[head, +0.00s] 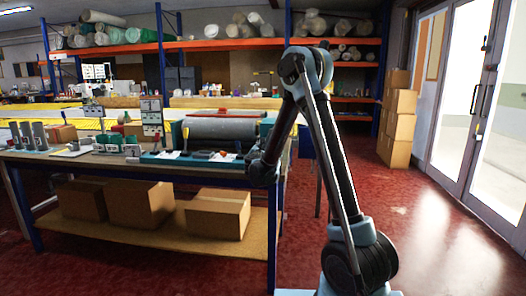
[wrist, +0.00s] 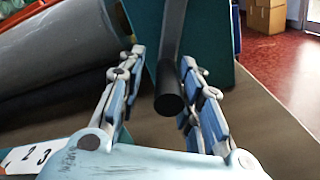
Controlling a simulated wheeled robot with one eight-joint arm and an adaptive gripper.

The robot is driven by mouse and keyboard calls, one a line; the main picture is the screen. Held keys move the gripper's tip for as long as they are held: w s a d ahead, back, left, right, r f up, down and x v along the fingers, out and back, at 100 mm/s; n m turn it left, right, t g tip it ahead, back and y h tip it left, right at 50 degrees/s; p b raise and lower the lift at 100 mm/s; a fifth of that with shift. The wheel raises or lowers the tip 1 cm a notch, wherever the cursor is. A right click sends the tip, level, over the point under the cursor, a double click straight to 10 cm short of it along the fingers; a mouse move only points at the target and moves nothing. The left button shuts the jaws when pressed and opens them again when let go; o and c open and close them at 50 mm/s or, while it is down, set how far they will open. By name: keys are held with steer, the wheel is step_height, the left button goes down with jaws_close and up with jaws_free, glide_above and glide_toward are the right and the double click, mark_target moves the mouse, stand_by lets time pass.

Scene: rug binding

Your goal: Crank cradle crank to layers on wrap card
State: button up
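The cradle holds a dark grey roll (head: 222,129) between teal end plates on the bench; in the wrist view the roll (wrist: 60,50) lies at left and a teal end plate (wrist: 215,75) behind the fingers. The crank's dark grip (wrist: 168,97) hangs from a grey arm (wrist: 173,28) between the fingertips of my gripper (wrist: 163,88). The fingers are apart, with gaps visible on both sides of the grip. In the head view my arm hides the crank. An upright card (head: 152,112), perhaps the wrap card, stands left of the roll; its marks are too small to read.
Grey cylinders (head: 28,135) and small tools stand along the bench (head: 110,160). Boxes (head: 218,214) sit on its lower shelf. Red floor is clear at right.

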steer(key=shift+f, duration=0.2)
steer(key=shift+d, duration=0.1)
steer(key=s, duration=0.8)
steer(key=s+a, duration=0.1)
steer(key=s, duration=0.2)
steer(key=shift+s, duration=0.4)
stand_by(1.2)
